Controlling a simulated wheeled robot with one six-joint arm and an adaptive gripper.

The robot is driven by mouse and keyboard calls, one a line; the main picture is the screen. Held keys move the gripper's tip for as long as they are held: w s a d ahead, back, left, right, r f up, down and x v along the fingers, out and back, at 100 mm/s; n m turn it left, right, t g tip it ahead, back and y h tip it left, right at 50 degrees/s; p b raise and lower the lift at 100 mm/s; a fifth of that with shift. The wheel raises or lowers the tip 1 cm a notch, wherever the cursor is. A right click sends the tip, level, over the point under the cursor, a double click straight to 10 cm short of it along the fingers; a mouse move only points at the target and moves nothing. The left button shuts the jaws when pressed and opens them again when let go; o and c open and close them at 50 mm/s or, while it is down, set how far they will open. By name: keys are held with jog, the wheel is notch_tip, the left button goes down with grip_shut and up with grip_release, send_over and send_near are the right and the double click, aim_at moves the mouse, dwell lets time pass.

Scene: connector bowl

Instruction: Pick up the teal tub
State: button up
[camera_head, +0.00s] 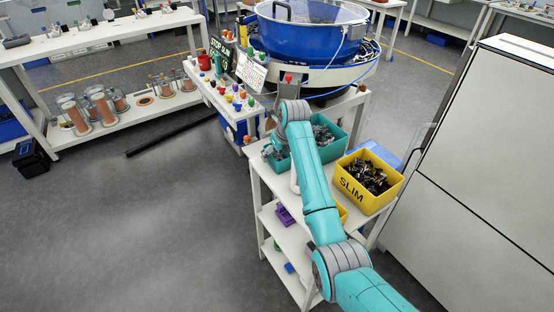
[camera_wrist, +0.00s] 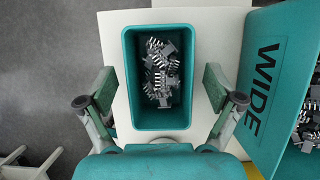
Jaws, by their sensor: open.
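A small teal tub (camera_wrist: 124,72) with grey metal connector pieces inside stands on a white surface in the wrist view. My gripper (camera_wrist: 160,87) is open, with one finger on the left of the tub and the other on the right.
A larger teal bin (camera_wrist: 268,75) marked WIDE stands close on the right; it also shows in the head view (camera_head: 340,138). A yellow bin (camera_head: 372,201) marked SLIM holds dark parts on the same white cart. A blue bowl feeder (camera_head: 305,40) stands behind.

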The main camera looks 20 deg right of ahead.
jog(key=c, duration=1.3)
